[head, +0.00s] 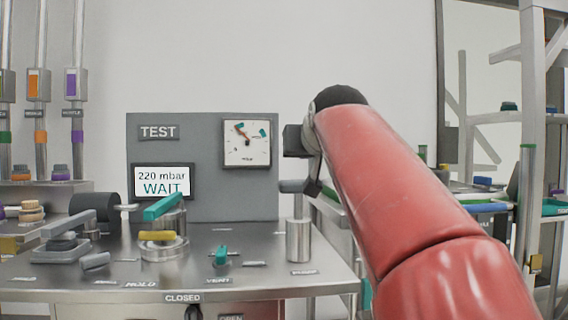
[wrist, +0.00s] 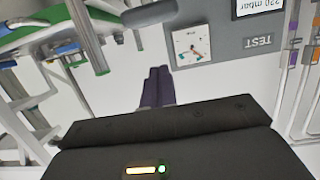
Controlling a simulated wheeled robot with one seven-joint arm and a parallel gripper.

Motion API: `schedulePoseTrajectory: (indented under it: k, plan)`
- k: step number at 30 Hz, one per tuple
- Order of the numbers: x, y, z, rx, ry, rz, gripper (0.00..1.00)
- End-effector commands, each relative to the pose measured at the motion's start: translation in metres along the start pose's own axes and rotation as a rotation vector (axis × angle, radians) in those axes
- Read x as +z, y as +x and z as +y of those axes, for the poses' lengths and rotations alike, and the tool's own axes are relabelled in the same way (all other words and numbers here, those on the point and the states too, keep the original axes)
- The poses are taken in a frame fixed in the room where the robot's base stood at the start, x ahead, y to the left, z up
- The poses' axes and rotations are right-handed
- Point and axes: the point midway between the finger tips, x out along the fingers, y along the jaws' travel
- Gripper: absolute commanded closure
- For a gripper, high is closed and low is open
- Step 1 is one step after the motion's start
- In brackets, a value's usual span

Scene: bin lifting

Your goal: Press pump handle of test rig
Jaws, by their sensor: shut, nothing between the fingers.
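The test rig has a grey panel (head: 200,180) marked TEST, standing on a steel bench. At its right, a dark grey rounded bar (head: 290,186), apparently the pump handle, sits over an upright steel cylinder (head: 298,240). The bar also shows at the top of the wrist view (wrist: 150,12). My gripper (wrist: 158,72) has its fingers together with nothing between them. In the head view, my wrist hides part of it; its dark end is above the bar, with a gap. No contact shows. The screen (head: 162,181) reads 220 mbar WAIT.
A dial gauge (head: 246,143) is on the panel, left of my gripper. A teal lever (head: 163,206), a yellow bar (head: 157,236), a teal vent valve (head: 221,255) and a grey clamp lever (head: 68,224) stand on the bench. A metal frame is at the right.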

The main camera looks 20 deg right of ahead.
Motion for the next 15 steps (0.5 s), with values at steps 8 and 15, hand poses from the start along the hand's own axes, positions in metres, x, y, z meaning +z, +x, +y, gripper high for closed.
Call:
schedulePoseTrajectory:
  k: [8, 15]
  plan:
    - [-0.0139, -0.004, -0.0007, 0.001, -0.001, -0.002, 1.0]
    - [-0.0137, 0.0003, -0.0007, 0.001, -0.001, -0.003, 1.0]
